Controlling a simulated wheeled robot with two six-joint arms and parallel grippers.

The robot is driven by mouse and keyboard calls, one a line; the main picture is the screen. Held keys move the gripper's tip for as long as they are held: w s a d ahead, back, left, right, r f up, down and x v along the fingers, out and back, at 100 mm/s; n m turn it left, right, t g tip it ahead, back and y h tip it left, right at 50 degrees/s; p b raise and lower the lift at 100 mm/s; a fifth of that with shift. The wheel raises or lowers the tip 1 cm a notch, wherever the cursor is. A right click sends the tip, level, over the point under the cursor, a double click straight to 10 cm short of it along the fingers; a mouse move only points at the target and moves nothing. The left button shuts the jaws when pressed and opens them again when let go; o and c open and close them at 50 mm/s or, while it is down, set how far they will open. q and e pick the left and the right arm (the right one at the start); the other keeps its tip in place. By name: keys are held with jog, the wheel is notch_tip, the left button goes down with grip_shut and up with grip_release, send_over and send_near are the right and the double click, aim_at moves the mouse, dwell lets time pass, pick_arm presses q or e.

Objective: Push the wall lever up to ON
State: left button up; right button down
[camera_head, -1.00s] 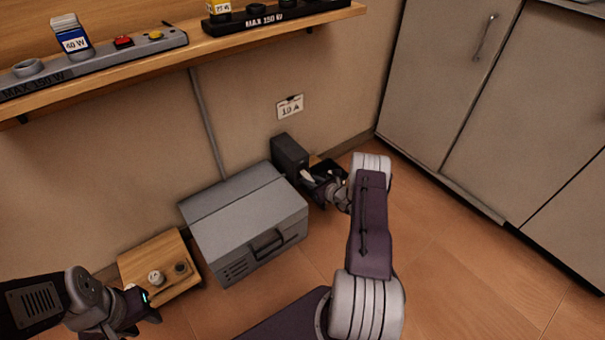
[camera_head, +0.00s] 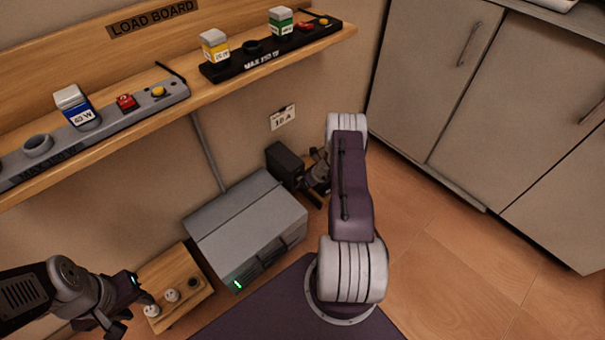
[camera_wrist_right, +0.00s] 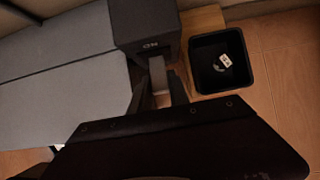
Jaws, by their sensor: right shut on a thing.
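The dark wall switch box (camera_head: 284,163) stands low against the wall, right of the grey metal box. In the right wrist view its face (camera_wrist_right: 145,20) carries an upside-down ON label, and the grey lever (camera_wrist_right: 157,72) sticks out below that label. My right gripper (camera_wrist_right: 159,88) is shut on the lever, one finger on each side. In the head view my right gripper (camera_head: 308,185) is at the box's right side, and the lever is hidden there. My left gripper (camera_head: 135,310) is open and apparently empty beside the small wooden block at lower left.
The grey metal box (camera_head: 245,225) shows a green light. The wooden block (camera_head: 175,272) carries white round pieces. A shelf (camera_head: 225,93) with load boards overhangs the wall. A black bin (camera_wrist_right: 203,88) holds a small pale object. Cabinets stand at right; floor before them is clear.

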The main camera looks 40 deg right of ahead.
jog(key=shift+f, duration=0.1)
dwell(0.3)
jog(key=c, duration=1.2)
grip_release()
jog(key=shift+c, duration=0.2)
jog(key=shift+r, duration=0.3)
jog(key=p+v, duration=0.4)
jog(key=v, duration=0.4)
jog(key=shift+s+r, duration=0.2)
jog(key=shift+r, duration=0.05)
